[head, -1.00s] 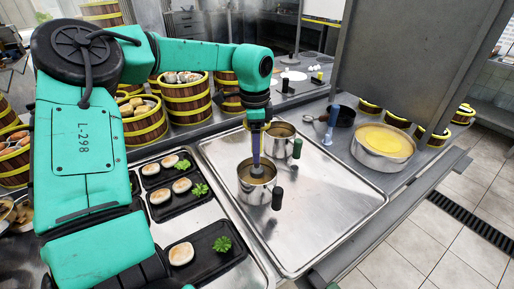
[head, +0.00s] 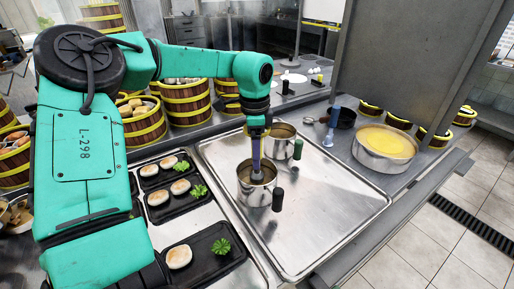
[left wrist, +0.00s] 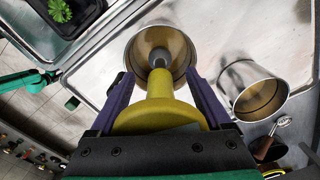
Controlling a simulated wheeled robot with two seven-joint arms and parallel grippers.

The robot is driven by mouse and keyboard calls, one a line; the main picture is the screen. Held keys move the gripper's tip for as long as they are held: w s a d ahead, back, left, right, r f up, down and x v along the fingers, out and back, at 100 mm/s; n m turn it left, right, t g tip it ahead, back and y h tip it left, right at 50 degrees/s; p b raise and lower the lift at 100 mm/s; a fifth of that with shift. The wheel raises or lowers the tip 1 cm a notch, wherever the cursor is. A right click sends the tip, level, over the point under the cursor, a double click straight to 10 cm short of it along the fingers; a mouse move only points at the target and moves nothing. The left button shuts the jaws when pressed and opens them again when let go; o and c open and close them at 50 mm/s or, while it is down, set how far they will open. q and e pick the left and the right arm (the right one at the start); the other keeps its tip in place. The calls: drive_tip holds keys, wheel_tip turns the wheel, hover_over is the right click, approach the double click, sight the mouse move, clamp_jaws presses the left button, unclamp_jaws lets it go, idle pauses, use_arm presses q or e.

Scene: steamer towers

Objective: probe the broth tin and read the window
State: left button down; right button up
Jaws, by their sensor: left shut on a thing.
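My left gripper (head: 256,163) points down over a steel tin with a black handle (head: 258,195) on the metal tray. In the left wrist view its purple fingers are shut on a yellow probe (left wrist: 160,103). The probe's grey tip points into the mouth of this tin (left wrist: 136,52); how deep it reaches is hard to tell. A second steel tin with a green handle (head: 281,146) stands just behind, and it also shows in the left wrist view (left wrist: 253,90). I cannot tell which tin holds broth. No readout window can be made out. My right gripper is not in view.
The tray (head: 330,205) is bare right of the tins. Black dishes (head: 205,250) with buns and green garnish lie to the left. Steamer baskets (head: 186,101) stand behind.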

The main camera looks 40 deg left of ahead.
sight(255, 172)
use_arm(q)
drive_tip(key=shift+f+b, duration=2.2)
drive_tip(key=shift+f, duration=0.35)
idle(3.0)
drive_tip(key=shift+c, duration=2.1)
unclamp_jaws()
clamp_jaws()
drive_tip(key=shift+r, duration=0.55)
drive_tip(key=shift+p, duration=0.3)
wheel_tip(255, 172, up, 13)
drive_tip(key=p, duration=0.9)
